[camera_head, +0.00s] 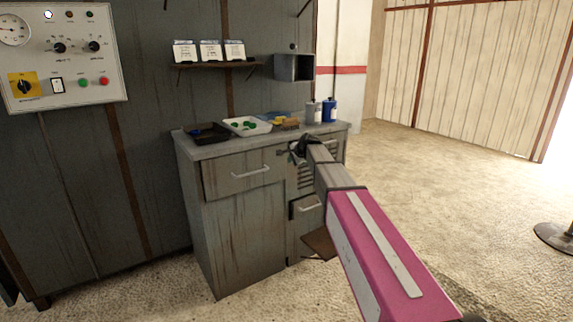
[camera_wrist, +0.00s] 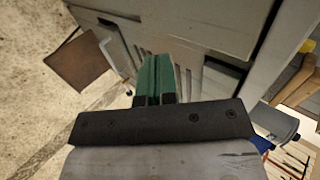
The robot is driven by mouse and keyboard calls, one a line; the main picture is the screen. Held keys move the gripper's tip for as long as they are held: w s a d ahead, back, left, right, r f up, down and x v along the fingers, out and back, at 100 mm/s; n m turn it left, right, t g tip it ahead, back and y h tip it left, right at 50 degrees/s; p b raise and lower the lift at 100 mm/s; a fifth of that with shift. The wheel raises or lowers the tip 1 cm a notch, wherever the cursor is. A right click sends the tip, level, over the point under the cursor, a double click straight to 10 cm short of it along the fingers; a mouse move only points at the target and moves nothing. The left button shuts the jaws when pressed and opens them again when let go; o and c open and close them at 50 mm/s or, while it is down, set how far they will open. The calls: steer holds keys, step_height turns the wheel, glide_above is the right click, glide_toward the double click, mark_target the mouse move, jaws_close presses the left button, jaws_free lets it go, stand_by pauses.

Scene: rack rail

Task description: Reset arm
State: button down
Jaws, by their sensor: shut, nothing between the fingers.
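My gripper (camera_wrist: 155,80) shows in the wrist view with its two green fingers together and nothing between them. In the head view my pink and grey arm reaches in from the lower right, and my gripper (camera_head: 288,153) is at the front of the grey workbench cabinet (camera_head: 240,225), near its top edge. The fingertips are small and partly hidden by the wrist there. In the wrist view the fingers point toward the cabinet front (camera_wrist: 215,85).
On the cabinet top are a black tray (camera_head: 208,138), a white tray (camera_head: 258,129) with green items, and white (camera_head: 313,112) and blue (camera_head: 329,111) bottles. A shelf (camera_head: 215,65) holds cards. A control panel (camera_head: 60,55) is at left. Open floor (camera_head: 450,180) lies right.

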steer(key=s+d+f+n+g+h, duration=0.1)
steer(key=s+d+f, duration=0.5)
steer(key=s, duration=0.8)
steer(key=s+d+f+n+g+h, duration=0.2)
steer(key=s+d+f+n+g, duration=0.2)
steer(key=s+f, duration=0.6)
steer(key=s+d+f+n+g+h, duration=0.2)
steer(key=s+d+f+n, duration=0.4)
steer(key=s, duration=1.2)
step_height(320, 180, down, 2)
steer(key=shift+d+f+g, duration=0.25)
steer(key=shift+d+g, duration=0.15)
steer(key=shift+d, duration=0.6)
steer(key=shift+a, duration=0.1)
